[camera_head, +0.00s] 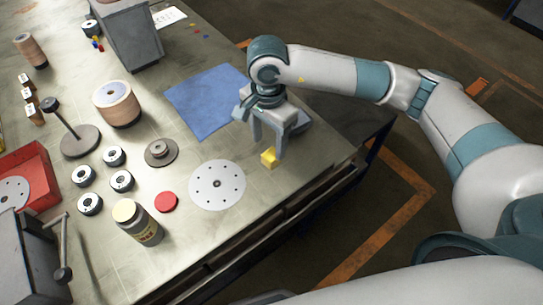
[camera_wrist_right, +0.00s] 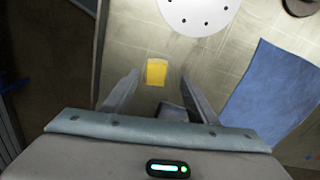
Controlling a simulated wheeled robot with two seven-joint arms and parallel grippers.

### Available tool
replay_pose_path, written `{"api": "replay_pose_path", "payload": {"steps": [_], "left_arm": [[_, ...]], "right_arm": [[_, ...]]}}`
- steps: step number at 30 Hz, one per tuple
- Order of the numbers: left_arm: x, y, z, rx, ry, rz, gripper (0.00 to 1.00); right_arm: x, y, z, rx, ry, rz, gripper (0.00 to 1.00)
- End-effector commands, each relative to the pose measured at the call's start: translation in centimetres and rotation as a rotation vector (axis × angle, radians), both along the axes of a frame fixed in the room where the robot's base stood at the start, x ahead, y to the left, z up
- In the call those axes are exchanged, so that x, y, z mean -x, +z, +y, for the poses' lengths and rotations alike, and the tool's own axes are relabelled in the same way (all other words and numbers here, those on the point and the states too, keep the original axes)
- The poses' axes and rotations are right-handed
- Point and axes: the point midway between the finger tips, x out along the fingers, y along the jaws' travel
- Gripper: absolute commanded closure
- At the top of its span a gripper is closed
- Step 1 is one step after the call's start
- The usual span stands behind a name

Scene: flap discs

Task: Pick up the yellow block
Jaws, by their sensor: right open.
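The yellow block (camera_head: 269,158) sits on the metal table near its right edge, beside the white perforated disc. In the right wrist view the yellow block (camera_wrist_right: 156,72) lies just beyond the fingertips, roughly in line with the gap between them. My right gripper (camera_head: 267,146) is open and above the table with its fingers pointing down by the block. In the right wrist view my right gripper (camera_wrist_right: 158,80) has its two fingers spread with nothing between them. My left gripper is not in view.
The white disc (camera_head: 217,185) and a blue cloth (camera_head: 208,101) lie near the block. A red round disc (camera_head: 166,202), a jar (camera_head: 139,224), several small rollers and a red tray (camera_head: 42,165) stand further left. The table edge is close on the block's right.

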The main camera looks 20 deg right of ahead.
Motion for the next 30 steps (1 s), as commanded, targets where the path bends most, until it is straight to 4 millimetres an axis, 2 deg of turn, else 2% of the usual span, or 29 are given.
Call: {"api": "replay_pose_path", "payload": {"steps": [8, 13, 19, 30], "left_arm": [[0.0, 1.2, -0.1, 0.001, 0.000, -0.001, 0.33], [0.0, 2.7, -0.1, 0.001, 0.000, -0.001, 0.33], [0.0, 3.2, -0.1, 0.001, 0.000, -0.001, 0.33], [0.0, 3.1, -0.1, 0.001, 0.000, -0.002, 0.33]], "right_arm": [[0.3, -1.0, -0.3, 0.001, -0.001, 0.003, 0.47], [0.7, -2.8, -0.7, 0.001, -0.001, 0.004, 0.47], [0.6, -4.9, -0.6, 0.000, -0.001, 0.002, 0.47], [0.5, -5.2, -0.6, 0.000, 0.000, 0.000, 0.47]]}}
